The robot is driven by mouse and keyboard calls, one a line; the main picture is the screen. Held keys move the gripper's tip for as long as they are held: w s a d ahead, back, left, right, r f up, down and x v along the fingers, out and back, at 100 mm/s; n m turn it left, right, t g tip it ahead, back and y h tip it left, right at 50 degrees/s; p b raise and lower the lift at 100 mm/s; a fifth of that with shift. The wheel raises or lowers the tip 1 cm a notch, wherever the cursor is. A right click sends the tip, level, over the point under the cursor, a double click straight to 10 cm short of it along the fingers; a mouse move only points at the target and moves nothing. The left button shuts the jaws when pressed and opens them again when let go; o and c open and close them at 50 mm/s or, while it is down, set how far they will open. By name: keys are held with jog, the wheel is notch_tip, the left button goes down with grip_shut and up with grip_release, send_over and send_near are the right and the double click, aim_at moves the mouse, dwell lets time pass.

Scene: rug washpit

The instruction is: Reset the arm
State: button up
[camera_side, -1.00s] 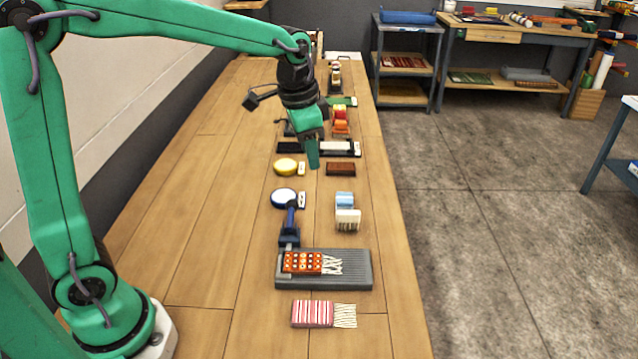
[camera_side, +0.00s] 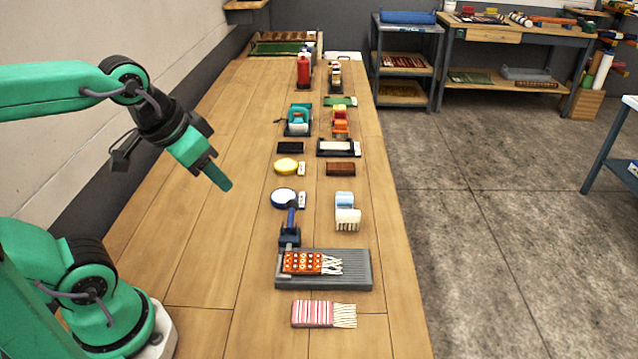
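My gripper (camera_side: 222,180) hangs at the left above the wooden bench, pointing down and to the right. It holds nothing that I can see. Its fingers look close together from this side, and I cannot make out a gap. It is clear of the row of objects to its right.
A grey tray (camera_side: 352,282) holds an orange patterned rug (camera_side: 301,262) with white fringe. A red striped rug (camera_side: 312,313) lies in front. A blue round-headed tool (camera_side: 284,197), a yellow round piece (camera_side: 286,165) and a red bottle (camera_side: 303,69) stand along the bench. The bench's left half is clear.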

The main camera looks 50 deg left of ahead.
jog(key=shift+s+f, duration=0.25)
jog(key=shift+s, duration=0.25)
jog(key=shift+o, duration=0.4)
jog(key=o, duration=0.8)
jog(key=shift+w, duration=0.15)
